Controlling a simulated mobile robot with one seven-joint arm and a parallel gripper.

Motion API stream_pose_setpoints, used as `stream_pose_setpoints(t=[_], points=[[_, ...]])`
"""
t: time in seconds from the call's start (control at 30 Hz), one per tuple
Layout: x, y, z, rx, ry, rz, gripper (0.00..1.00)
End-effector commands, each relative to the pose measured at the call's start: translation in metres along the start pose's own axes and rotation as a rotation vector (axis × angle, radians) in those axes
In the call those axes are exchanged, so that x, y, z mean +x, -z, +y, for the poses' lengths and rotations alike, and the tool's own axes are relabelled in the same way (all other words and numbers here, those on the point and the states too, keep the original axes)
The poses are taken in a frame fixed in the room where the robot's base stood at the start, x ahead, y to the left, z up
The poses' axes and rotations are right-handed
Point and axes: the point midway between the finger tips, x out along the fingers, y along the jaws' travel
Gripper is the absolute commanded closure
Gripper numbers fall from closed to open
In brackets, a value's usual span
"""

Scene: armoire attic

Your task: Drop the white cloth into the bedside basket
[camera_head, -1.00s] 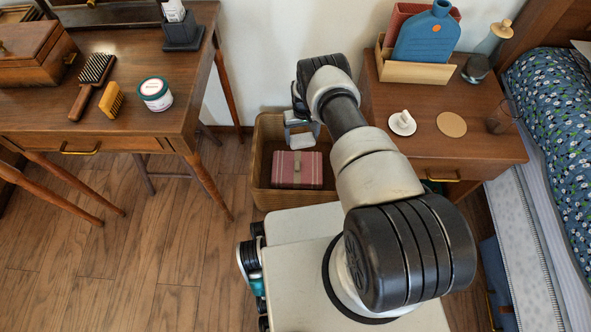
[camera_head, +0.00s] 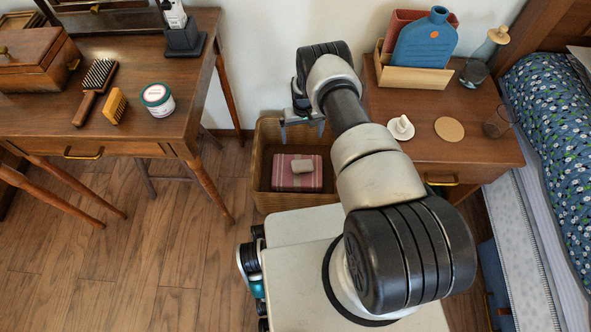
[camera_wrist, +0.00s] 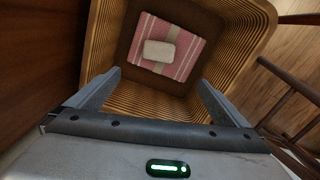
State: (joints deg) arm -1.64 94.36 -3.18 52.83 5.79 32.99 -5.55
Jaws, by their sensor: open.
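The small off-white folded cloth (camera_head: 303,166) lies on a pink striped folded item (camera_head: 285,181) inside the woven basket (camera_head: 262,150) beside the nightstand. In the wrist view, the cloth (camera_wrist: 158,51) sits on the pink item (camera_wrist: 190,65), within the basket's walls (camera_wrist: 95,45). My gripper (camera_head: 302,128) is over the back of the basket in the head view. In the wrist view, its two fingers (camera_wrist: 160,78) are spread apart with nothing between them, and the cloth lies clear beyond them.
A wooden desk (camera_head: 130,85) stands at the left. Open floor (camera_head: 130,255) lies at the lower left.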

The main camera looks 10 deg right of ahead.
Motion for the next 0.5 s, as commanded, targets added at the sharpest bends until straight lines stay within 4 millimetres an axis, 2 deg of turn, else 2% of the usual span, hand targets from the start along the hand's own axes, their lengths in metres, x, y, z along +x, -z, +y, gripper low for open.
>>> stream_pose_setpoints(t=[0.03,0.2,0.4,0.5], points=[[-0.02,0.001,0.0,0.0,0.0,0.002,0.01],[-0.062,0.001,0.0,0.0,0.0,0.003,0.01],[-0.105,0.001,0.0,0.001,0.001,0.002,0.01],[-0.119,0.001,0.0,0.001,0.001,0.002,0.01]])
